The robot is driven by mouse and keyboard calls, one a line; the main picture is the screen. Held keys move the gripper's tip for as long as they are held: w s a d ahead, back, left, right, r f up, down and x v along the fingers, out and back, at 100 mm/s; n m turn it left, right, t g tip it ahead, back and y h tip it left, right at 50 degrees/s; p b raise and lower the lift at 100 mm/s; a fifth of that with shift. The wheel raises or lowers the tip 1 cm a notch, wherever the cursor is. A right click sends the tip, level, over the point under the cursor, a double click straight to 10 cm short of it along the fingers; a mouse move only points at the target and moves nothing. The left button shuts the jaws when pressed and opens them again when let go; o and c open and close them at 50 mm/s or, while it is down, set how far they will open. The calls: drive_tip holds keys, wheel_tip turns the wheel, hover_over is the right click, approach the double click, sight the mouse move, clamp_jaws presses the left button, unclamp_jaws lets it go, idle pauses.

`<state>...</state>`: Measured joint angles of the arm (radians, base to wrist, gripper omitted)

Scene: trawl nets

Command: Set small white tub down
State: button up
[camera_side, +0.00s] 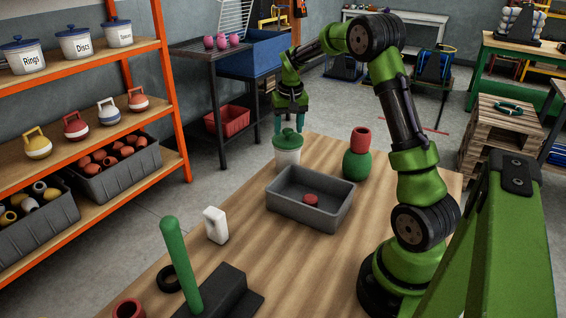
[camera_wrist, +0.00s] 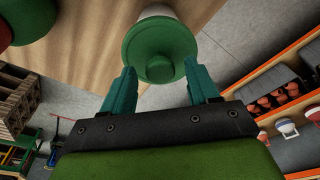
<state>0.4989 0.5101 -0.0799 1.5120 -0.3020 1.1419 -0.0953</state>
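The small white tub (camera_side: 287,158) with a green knobbed lid (camera_side: 288,139) stands upright on the wooden table near its far left edge. In the wrist view the lid (camera_wrist: 160,50) covers most of the tub, with only a bit of white wall (camera_wrist: 157,12) showing. My gripper (camera_side: 289,125) is just above the tub, pointing down. Its teal fingers are spread apart, one on each side of the lid's knob in the side view. In the wrist view the gripper (camera_wrist: 160,85) shows clear gaps between fingers and knob; it holds nothing.
A grey bin (camera_side: 310,198) with a red disc (camera_side: 311,199) stands in front of the tub. A green jar with a red top (camera_side: 357,165) stands to the right. A white block (camera_side: 216,226), a green post (camera_side: 180,265) and a black ring (camera_side: 170,279) are nearer. Table left of the bin is clear.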

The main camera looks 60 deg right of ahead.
drive_tip(key=shift+r, duration=0.1)
wheel_tip(320, 180, up, 12)
drive_tip(key=s+a, duration=0.1)
drive_tip(key=s+a+r+n+t+y, duration=0.1)
drive_tip(key=s+a+r+t, duration=0.15)
drive_tip(key=a, duration=0.55)
drive_tip(key=s+a+r+n+t, duration=0.1)
drive_tip(key=s+a+n, duration=0.15)
drive_tip(key=a, duration=0.55)
drive_tip(key=s+a+f+t+y, duration=0.1)
drive_tip(key=s+a+f, duration=0.1)
drive_tip(key=s+a, duration=0.4)
drive_tip(key=s+a+f+n+t+y, duration=0.1)
drive_tip(key=s+a+f, duration=0.2)
drive_tip(key=s+a, duration=0.3)
drive_tip(key=shift+a, duration=0.5)
drive_tip(key=shift+r+n+t, duration=0.1)
drive_tip(key=shift+n+t, duration=0.15)
